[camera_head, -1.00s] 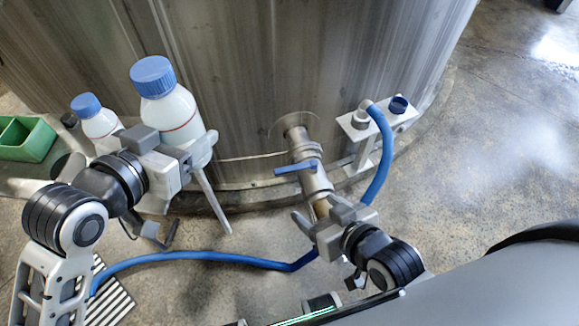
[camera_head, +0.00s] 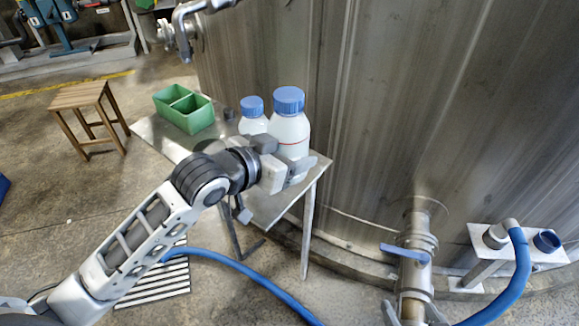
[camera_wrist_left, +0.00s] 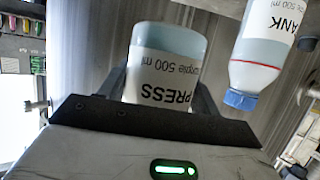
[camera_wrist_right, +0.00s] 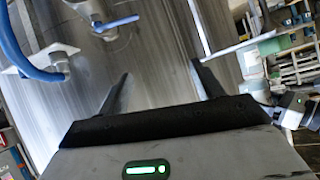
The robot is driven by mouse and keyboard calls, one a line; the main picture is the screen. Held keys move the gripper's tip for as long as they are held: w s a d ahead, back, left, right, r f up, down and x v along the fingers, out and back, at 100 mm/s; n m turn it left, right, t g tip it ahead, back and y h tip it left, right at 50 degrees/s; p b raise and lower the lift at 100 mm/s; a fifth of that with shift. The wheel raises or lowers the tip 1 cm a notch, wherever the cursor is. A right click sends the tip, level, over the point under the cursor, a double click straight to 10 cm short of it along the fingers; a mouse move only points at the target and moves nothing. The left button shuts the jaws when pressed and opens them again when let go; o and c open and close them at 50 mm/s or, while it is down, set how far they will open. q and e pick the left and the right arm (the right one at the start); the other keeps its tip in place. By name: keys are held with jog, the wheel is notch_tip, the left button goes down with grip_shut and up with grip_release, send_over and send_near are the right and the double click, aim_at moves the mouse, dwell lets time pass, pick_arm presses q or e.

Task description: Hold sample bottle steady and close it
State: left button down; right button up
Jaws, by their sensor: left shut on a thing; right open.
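The sample bottle (camera_head: 289,133) is white with a blue screw cap on top and a red line. It stands upright at the table's right end. My left gripper (camera_head: 276,168) is shut on its body. In the left wrist view the sample bottle (camera_wrist_left: 165,65), its label partly reading "PRESS", sits between the fingers, its cap hidden. A smaller-looking blue-capped bottle (camera_head: 253,118) stands behind it; in the left wrist view this second bottle (camera_wrist_left: 255,60) reads "...ANK". My right gripper (camera_head: 411,310) is open at the bottom edge, apart from the bottles; in its wrist view its fingers (camera_wrist_right: 160,75) hold nothing.
A green two-part bin (camera_head: 184,110) and a small dark object (camera_head: 228,113) sit on the metal table (camera_head: 155,135). A steel tank (camera_head: 400,100) stands behind. A valve pipe (camera_head: 414,250) with blue lever, a bracket (camera_head: 485,268) and a blue hose (camera_head: 518,275) occupy the right.

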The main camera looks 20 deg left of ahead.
pick_arm(q)
jog(key=w+f, duration=0.2)
jog(key=w+a+f+b, duration=0.1)
jog(key=w+f, duration=0.2)
jog(key=w, duration=0.1)
jog(key=shift+w+a+f+b, duration=0.1)
jog(key=shift+a+f+b, duration=0.2)
jog(key=shift+a+f, duration=0.1)
jog(key=shift+w+f, duration=0.1)
jog(key=shift+f, duration=0.05)
pick_arm(e)
jog(key=shift+f, duration=0.2)
pick_arm(q)
jog(key=shift+w+a+f, duration=0.1)
jog(key=shift+w+f, duration=0.15)
jog(key=shift+f, duration=0.1)
notch_tip(320, 180, down, 3)
jog(key=shift+r+b, duration=0.2)
jog(key=shift+b, duration=0.25)
jog(key=shift+f, duration=0.2)
pick_arm(e)
jog(key=shift+f, duration=0.2)
